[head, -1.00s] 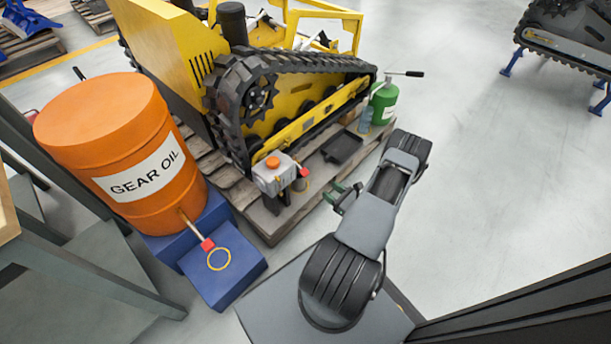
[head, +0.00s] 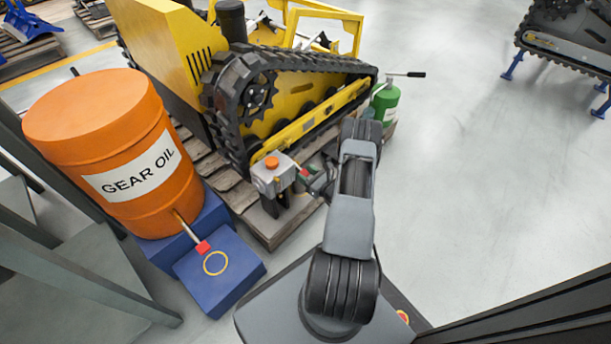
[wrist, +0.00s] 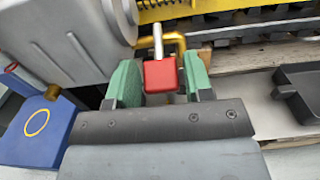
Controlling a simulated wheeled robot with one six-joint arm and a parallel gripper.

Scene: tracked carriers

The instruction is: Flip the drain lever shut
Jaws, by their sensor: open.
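A lever with a red grip (wrist: 161,76) on a silver rod (wrist: 158,42) stands in front of a bent yellow pipe (wrist: 181,45), next to a grey housing (wrist: 60,38). In the head view the red grip (head: 304,172) is beside the grey box with an orange cap (head: 271,178). My gripper (wrist: 159,68) is open, its green fingers on either side of the red grip. I cannot tell whether either finger touches it. In the head view my gripper (head: 313,180) is partly hidden by my arm. The lever's pivot is not clear.
An orange gear oil drum (head: 100,130) with its own red-handled rod (head: 202,247) stands on blue blocks (head: 235,280) at left. The yellow tracked carrier (head: 165,50) rises behind on a wooden pallet (head: 270,230). A black tray (wrist: 301,92) lies at right. Floor at right is open.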

